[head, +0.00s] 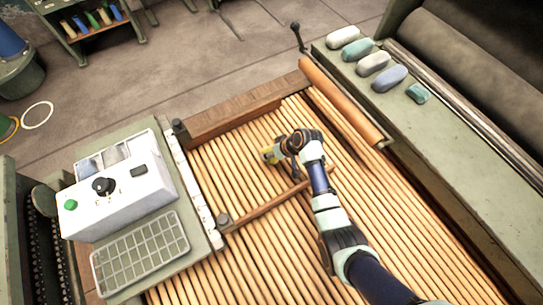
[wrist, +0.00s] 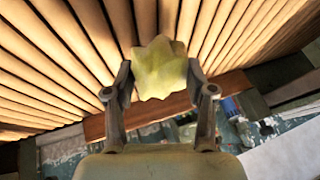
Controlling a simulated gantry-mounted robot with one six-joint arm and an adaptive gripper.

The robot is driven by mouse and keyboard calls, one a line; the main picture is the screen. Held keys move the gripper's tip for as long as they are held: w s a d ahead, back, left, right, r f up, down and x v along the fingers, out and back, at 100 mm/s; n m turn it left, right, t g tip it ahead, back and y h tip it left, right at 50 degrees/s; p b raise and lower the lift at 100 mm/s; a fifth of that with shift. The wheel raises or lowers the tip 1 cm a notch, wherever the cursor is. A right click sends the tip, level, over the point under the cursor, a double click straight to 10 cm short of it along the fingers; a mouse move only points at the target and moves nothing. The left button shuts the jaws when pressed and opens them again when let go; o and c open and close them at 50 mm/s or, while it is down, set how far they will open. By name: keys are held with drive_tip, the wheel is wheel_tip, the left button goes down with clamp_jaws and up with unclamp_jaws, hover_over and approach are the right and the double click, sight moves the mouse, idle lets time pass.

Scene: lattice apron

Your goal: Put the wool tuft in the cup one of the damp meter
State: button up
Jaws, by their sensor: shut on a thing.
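My gripper (head: 274,151) is shut on a pale yellow wool tuft. The tuft (wrist: 158,68) sits between the two fingertips in the wrist view, with a scalloped outline. In the head view my gripper is above the wooden slats, right of the damp meter, and mostly hides the tuft. The damp meter (head: 128,196) is a white box at the left with a black knob, a green button and a small dark window. Several grey square recesses (head: 115,153) line its back edge; I cannot read which is cup one.
The slatted lattice (head: 225,165) fills the middle, with a wooden crossbar (head: 265,205) and a raised back board (head: 245,112). A grey grid tray (head: 140,250) lies in front of the meter. Several white, teal and blue-grey tufts (head: 372,62) rest on the right ledge.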

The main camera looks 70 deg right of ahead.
drive_tip(key=shift+f+b, duration=0.5)
drive_tip(key=shift+f, duration=1.05)
drive_tip(key=shift+f, duration=0.2)
drive_tip(key=o, duration=0.9)
drive_tip(key=p+v, duration=0.6)
drive_tip(key=v, duration=0.6)
drive_tip(key=shift+r+p, duration=0.25)
drive_tip(key=shift+p, duration=0.05)
drive_tip(key=shift+w+a, duration=0.1)
